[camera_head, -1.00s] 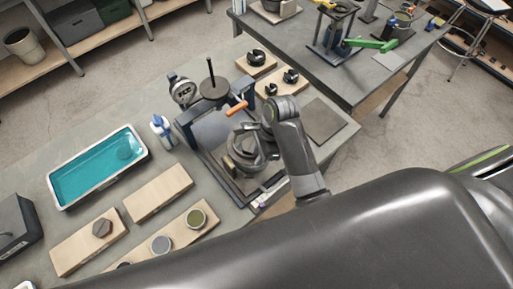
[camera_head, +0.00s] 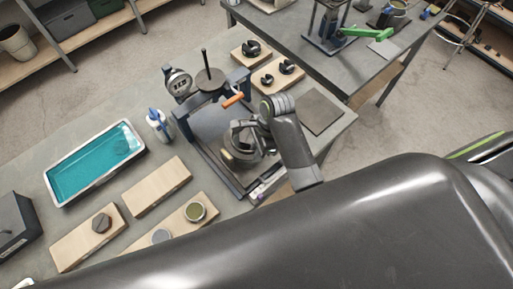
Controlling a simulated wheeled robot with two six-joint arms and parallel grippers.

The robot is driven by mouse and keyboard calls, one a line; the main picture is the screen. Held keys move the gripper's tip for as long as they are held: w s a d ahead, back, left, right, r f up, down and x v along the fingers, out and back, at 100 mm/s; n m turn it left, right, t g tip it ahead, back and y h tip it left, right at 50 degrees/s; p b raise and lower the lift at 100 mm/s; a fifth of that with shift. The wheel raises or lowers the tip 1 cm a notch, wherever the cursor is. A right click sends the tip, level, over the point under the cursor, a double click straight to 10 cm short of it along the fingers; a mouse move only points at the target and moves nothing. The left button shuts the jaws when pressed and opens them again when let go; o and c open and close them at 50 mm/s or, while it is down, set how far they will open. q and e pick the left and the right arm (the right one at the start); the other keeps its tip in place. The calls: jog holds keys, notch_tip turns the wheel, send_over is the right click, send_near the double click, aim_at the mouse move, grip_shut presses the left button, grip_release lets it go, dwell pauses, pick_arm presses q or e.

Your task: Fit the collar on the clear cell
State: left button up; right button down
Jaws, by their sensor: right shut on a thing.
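A dark lever frame (camera_head: 188,128) with an orange handle (camera_head: 233,100) stands on the grey bench. My right gripper (camera_head: 243,140) reaches into its right side from the right, low over the frame's base. It is shut on a grey ring-shaped part (camera_head: 237,127) that looks like the collar. The gripper partly hides this part and whatever lies under it. I cannot make out the clear cell or whether the ring touches it. My left gripper is not in view.
A tray of teal liquid (camera_head: 95,163) and a blue-white bottle (camera_head: 158,125) stand left of the frame. Wooden boards (camera_head: 158,187) lie in front, one with round tins (camera_head: 195,211). Black notched pieces (camera_head: 251,48) sit on boards behind. A flat dark plate (camera_head: 322,112) lies right.

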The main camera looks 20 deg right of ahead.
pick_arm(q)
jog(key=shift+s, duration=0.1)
pick_arm(e)
jog(key=shift+f, duration=0.25)
dwell(0.5)
jog(key=c, duration=1.3)
grip_release()
